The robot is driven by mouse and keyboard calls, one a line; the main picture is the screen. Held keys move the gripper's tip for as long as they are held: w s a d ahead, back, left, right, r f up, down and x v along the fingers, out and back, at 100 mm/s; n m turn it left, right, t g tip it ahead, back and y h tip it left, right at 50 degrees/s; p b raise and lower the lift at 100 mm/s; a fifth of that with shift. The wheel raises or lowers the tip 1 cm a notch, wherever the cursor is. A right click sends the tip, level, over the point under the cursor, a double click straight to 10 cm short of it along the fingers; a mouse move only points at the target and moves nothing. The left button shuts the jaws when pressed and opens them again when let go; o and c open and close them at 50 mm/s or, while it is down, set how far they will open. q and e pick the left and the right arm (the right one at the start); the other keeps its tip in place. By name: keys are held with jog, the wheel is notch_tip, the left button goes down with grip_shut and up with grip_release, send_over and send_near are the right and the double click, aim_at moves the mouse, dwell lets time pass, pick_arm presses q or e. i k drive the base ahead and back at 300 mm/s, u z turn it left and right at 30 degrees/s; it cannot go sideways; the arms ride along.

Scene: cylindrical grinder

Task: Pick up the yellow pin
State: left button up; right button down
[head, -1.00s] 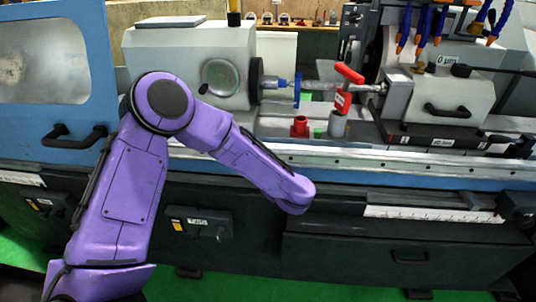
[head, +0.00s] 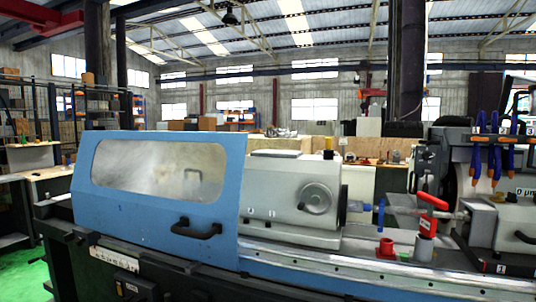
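A small yellow pin-like piece (head: 328,143) stands upright on top of the grey headstock housing (head: 290,190), near its right end. Its lower part is dark and I cannot make out its base clearly. Neither of my grippers is in view, and none of my arms shows. The blue sliding door (head: 160,225) with its window stands left of the housing.
Blue coolant hoses (head: 495,140) hang at the right. A work bench and shelves stand behind the machine.

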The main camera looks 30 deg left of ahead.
aim_at(328, 140)
jog(key=u, duration=0.25)
jog(key=k, duration=0.4)
jog(key=z, duration=0.45)
jog(key=i, duration=1.5)
jog(key=u, duration=0.9)
